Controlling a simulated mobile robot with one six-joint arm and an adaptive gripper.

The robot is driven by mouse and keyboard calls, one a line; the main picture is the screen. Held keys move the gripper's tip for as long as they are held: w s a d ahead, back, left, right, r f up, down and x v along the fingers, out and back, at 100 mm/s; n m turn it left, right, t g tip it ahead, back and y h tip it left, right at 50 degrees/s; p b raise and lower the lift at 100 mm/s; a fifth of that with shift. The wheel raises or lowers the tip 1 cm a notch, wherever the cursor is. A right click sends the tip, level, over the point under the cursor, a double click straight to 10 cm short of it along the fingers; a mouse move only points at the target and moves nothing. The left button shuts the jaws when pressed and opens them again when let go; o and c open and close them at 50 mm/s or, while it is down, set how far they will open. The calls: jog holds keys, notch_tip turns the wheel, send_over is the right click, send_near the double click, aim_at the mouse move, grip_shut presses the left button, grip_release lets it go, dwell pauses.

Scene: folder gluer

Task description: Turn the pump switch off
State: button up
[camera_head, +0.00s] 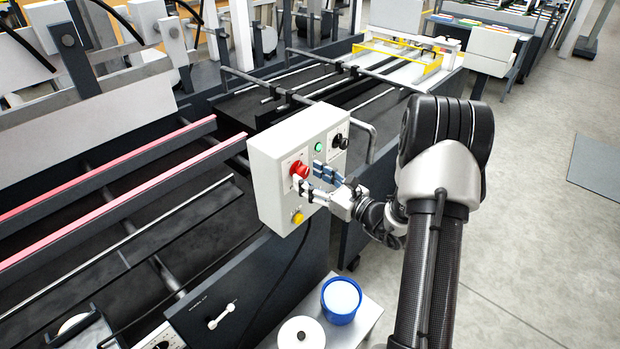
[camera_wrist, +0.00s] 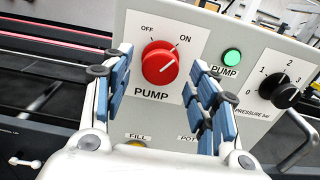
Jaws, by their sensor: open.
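The pump switch (camera_head: 299,169) is a round red knob on the front of a pale control box (camera_head: 270,150). In the wrist view the red knob (camera_wrist: 160,64) sits on a white plate marked OFF at upper left, ON at upper right and PUMP below. A white line on the knob slants up and right, toward ON. My gripper (camera_head: 314,180) is in front of the box; in the wrist view my gripper (camera_wrist: 161,75) has its blue-padded fingers spread either side of the knob, with nothing between them touching it visibly. Contact cannot be told.
A green PUMP lamp (camera_wrist: 232,57) and a black pressure knob (camera_wrist: 286,89) sit right of the switch. A yellow button (camera_head: 297,217) is below. A bent metal handle (camera_head: 363,138) is at the box's right. A blue tub (camera_head: 341,301) and white lid stand below.

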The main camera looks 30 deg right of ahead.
jog(key=shift+w+a, duration=0.15)
jog(key=shift+w, duration=0.25)
jog(key=shift+c, duration=0.3)
jog(key=c, duration=1)
